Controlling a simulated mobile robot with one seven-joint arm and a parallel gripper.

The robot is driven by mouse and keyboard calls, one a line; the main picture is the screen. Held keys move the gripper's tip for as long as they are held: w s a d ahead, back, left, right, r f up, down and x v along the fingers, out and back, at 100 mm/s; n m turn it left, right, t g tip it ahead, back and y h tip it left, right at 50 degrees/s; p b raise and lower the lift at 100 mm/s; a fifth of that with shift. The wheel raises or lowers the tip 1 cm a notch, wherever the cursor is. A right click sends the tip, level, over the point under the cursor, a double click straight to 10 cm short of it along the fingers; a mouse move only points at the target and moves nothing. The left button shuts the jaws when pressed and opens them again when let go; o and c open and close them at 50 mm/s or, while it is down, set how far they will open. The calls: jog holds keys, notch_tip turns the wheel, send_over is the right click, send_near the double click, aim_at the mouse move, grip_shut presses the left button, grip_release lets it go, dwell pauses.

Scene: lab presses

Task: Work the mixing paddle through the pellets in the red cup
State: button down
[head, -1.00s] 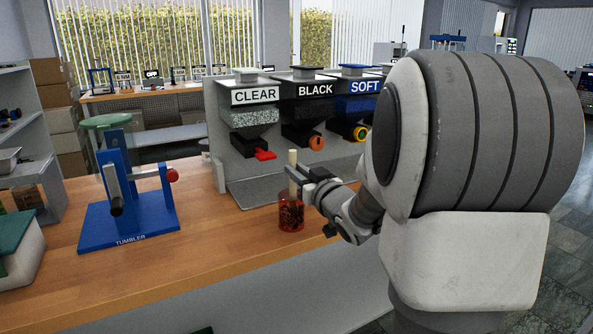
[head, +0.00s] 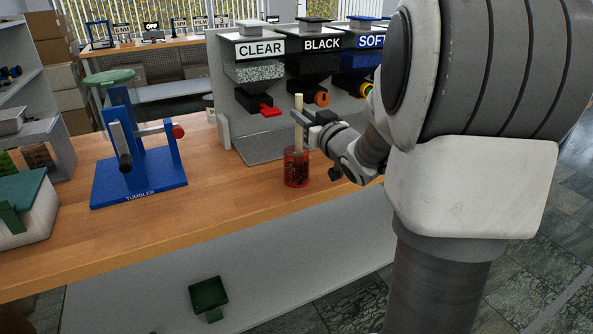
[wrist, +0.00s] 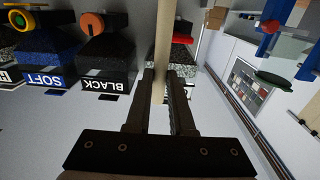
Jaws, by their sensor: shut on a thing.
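The red cup (head: 296,170) stands upright on the wooden bench, see-through, with dark pellets inside. The mixing paddle (head: 299,108) has a pale wooden handle that rises nearly upright out of the cup. Its lower end is hidden among the pellets. My gripper (head: 304,118) is shut on the paddle's handle above the cup's rim. In the wrist view the handle (wrist: 163,50) runs between the two fingers (wrist: 160,88). The cup does not show in the wrist view.
Behind the cup stands a grey dispenser rack with bins marked CLEAR (head: 260,48), BLACK (head: 322,44) and SOFT (head: 371,41). A blue tumbler (head: 140,185) stands to the left on the bench (head: 225,205). Bare bench lies between tumbler and cup.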

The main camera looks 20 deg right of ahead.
jog(key=f+b, duration=0.1)
jog(key=a+f+b, duration=0.1)
jog(key=shift+a+f, duration=0.2)
jog(key=shift+f, duration=0.1)
jog(key=r, duration=0.1)
jog(key=r+p, duration=0.2)
jog(key=shift+w+d, duration=0.4)
jog(key=s+f+b, duration=0.1)
jog(key=f+b, duration=0.1)
jog(key=f, duration=0.1)
jog(key=shift+s, duration=0.35)
